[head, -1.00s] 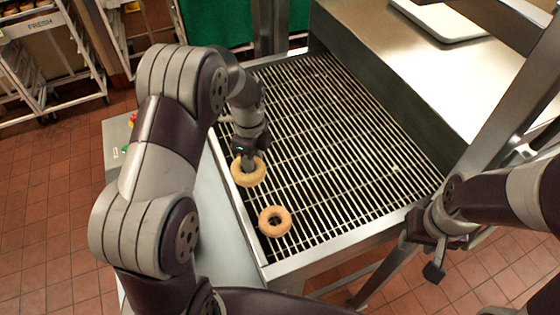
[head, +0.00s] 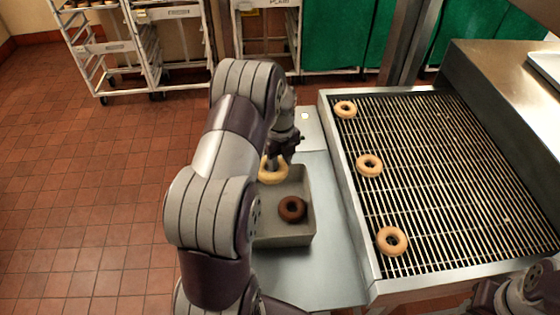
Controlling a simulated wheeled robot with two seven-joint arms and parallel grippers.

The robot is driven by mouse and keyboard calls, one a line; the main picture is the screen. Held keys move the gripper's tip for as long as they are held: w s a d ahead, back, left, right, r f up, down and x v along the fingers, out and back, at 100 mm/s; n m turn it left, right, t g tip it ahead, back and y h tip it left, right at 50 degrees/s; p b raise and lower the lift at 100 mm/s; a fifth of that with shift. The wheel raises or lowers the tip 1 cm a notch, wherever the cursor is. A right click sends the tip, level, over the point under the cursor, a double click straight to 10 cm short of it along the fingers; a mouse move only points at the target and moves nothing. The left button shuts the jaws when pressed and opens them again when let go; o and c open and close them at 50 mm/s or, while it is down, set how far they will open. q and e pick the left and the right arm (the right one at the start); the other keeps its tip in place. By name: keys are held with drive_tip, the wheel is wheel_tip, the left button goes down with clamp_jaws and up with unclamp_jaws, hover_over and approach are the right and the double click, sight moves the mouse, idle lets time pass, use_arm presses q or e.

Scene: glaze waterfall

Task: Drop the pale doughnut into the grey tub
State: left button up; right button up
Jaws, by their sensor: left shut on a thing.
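My left gripper (head: 276,160) is shut on a pale doughnut (head: 272,175), which hangs over the far left part of the grey tub (head: 313,222). The tub stands on a metal shelf beside the wire grate. A dark brown doughnut (head: 291,208) lies inside the tub. My left arm covers the tub's left side. Part of my right arm (head: 525,290) shows at the bottom right corner; the state of its gripper cannot be made out.
Three pale doughnuts, at the back (head: 345,109), middle (head: 369,164) and front (head: 392,241), lie along the left side of the wire grate (head: 450,170). The grate's raised metal rim (head: 345,190) separates it from the shelf (head: 335,270). Wheeled racks (head: 125,50) stand behind.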

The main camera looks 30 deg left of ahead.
sight(281, 161)
use_arm(q)
drive_tip(key=shift+w+d+f+b, duration=0.15)
drive_tip(key=shift+d+f+b, duration=0.1)
drive_tip(key=shift+f+b, duration=0.3)
wheel_tip(281, 161, down, 5)
drive_tip(key=b, duration=0.3)
drive_tip(key=shift+b, duration=0.35)
drive_tip(key=o, duration=1.2)
drive_tip(key=shift+a, duration=0.1)
wheel_tip(281, 161, up, 8)
drive_tip(key=shift+r+b, duration=0.2)
drive_tip(key=shift+b, duration=0.25)
wheel_tip(281, 161, up, 3)
drive_tip(key=shift+r+p, duration=0.2)
drive_tip(key=shift+p, duration=1)
drive_tip(key=shift+r+p, duration=0.4)
drive_tip(key=shift+r, duration=0.15)
